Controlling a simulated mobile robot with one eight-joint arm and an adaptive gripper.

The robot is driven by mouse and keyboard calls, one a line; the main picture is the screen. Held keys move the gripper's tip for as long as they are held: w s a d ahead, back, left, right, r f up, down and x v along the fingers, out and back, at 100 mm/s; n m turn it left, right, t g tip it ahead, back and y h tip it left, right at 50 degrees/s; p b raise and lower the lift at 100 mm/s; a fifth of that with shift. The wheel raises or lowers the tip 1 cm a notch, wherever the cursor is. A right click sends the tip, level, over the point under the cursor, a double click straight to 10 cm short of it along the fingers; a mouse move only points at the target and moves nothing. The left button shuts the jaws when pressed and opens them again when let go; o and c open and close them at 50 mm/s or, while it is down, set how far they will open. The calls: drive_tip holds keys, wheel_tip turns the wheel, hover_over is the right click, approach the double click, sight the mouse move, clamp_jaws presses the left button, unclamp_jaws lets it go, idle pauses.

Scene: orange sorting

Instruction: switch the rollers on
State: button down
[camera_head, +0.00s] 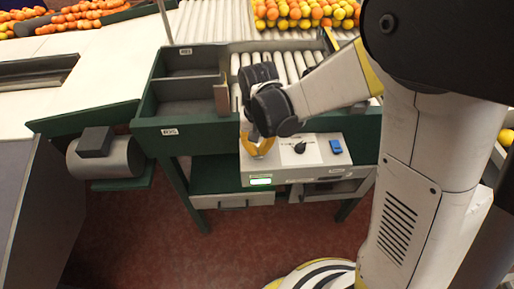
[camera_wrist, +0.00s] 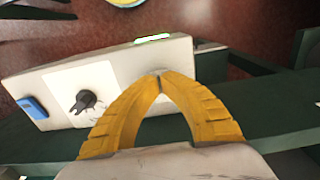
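The grey-white control box (camera_head: 318,163) is fixed at the front of the green sorting table. It has a black knob (camera_head: 300,147), a blue switch (camera_head: 336,146) and a lit green display (camera_head: 261,181). In the wrist view the box (camera_wrist: 120,60) shows the knob (camera_wrist: 85,102) and the blue switch (camera_wrist: 32,107) left of my gripper (camera_wrist: 160,80). The yellow fingertips meet at the end of the panel away from the blue switch. In the head view my gripper (camera_head: 258,154) is over the panel's left part. Anything small between the tips is hidden.
Metal rollers (camera_head: 290,62) lie behind the box, with oranges and yellow fruit (camera_head: 305,12) beyond. Green bins (camera_head: 190,95) stand to the left, and a grey motor-like cylinder (camera_head: 105,157) hangs further left. Red floor (camera_head: 150,235) is free in front.

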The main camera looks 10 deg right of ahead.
sight(259, 155)
drive_tip(key=shift+r+p, duration=1.85)
drive_tip(key=shift+r, duration=1.2)
drive_tip(key=shift+d, duration=0.1)
drive_tip(key=shift+s+d+b, duration=0.1)
drive_tip(key=shift+d+b, duration=0.25)
drive_tip(key=shift+b, duration=0.35)
drive_tip(key=s+d+f+t+b, duration=0.1)
drive_tip(key=s+d+t+b, duration=0.6)
drive_tip(key=s+d+b, duration=0.3)
drive_tip(key=d+b, duration=0.2)
drive_tip(key=b, duration=0.2)
drive_tip(key=shift+s+d+f+b, duration=0.2)
drive_tip(key=shift+s+d+b, duration=0.1)
drive_tip(key=shift+b, duration=0.1)
idle(2.4)
